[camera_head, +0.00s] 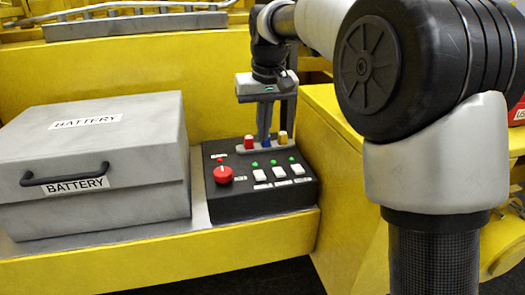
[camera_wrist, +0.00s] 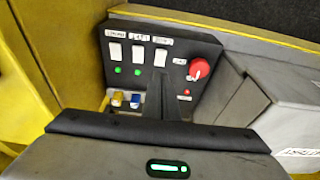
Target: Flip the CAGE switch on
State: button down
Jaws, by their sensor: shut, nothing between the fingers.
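The black control box (camera_head: 240,208) carries a row of three white switches, a left one (camera_head: 260,175), a middle one (camera_head: 279,172) and a right one (camera_head: 298,169), each with a green light behind it. The switches also show in the wrist view, left (camera_wrist: 115,52), middle (camera_wrist: 138,54) and right (camera_wrist: 160,57), in reversed order. Their labels are too small to read surely, so I cannot tell which is CAGE. My gripper (camera_head: 264,138) is shut and empty, pointing down over the back of the box. Its finger (camera_wrist: 163,105) hides the third green light in the wrist view.
A red knob (camera_head: 223,174) with a red light sits left of the switches. Red (camera_head: 249,142), blue and yellow (camera_head: 283,137) plugs stand along the box's back, close to my fingers. A grey battery case (camera_head: 95,165) stands left. Yellow walls lie behind and right.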

send_near(261, 178)
jog(key=x, duration=0.2)
jog(key=w+x, duration=0.1)
jog(key=x, duration=0.2)
jog(key=shift+f, duration=0.65)
jog(key=shift+s+f+b, duration=0.1)
jog(key=shift+f+b, duration=0.3)
jog(key=shift+f, duration=0.15)
jog(key=shift+s+r, duration=0.1)
jog(key=shift+r, duration=0.1)
jog(key=shift+w+a+r+p, duration=0.2)
jog(key=shift+w+r+p, duration=0.15)
jog(key=shift+w+p, duration=0.45)
